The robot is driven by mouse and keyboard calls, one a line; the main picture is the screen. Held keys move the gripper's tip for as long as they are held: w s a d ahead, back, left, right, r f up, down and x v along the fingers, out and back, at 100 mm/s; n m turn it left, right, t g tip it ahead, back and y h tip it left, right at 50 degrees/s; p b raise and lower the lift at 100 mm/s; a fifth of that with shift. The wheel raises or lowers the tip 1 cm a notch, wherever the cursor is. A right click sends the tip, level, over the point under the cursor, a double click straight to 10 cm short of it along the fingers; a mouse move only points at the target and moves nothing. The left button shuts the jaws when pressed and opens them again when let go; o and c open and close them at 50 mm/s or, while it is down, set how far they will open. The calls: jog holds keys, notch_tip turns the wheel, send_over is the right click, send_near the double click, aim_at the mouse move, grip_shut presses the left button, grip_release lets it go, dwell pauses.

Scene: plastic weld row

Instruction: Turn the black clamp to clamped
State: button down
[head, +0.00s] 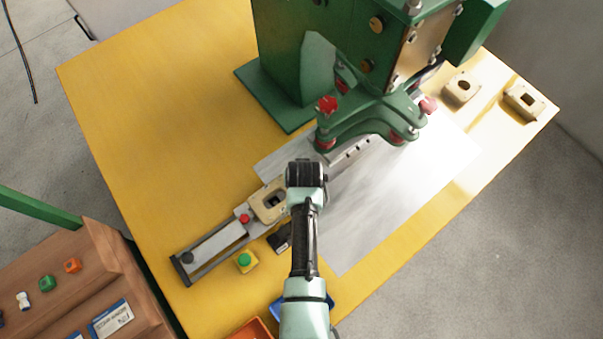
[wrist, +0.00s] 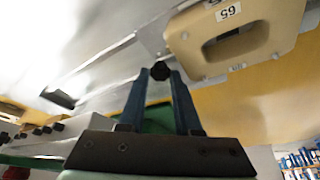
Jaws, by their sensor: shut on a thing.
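My gripper (wrist: 160,82) shows in the wrist view with its two blue fingers closed around a dark, faceted knob (wrist: 160,70), which looks like the handle of the black clamp. The knob is beside the beige part marked 65 (wrist: 265,45). The rest of the clamp is hard to make out there. In the head view my wrist (head: 306,175) covers the fingers and the knob. The same beige part (head: 264,208) lies just left of it. Whether the clamp is clamped cannot be told.
A green machine (head: 290,60) with red knobs stands behind my wrist. A slide with a metal plate (head: 215,245) runs to the lower left. A green button box (head: 246,261) and a black block (head: 281,238) lie near my arm. Two more beige parts (head: 462,88) lie at right.

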dwell(0.6)
jog(key=c, duration=0.6)
grip_release()
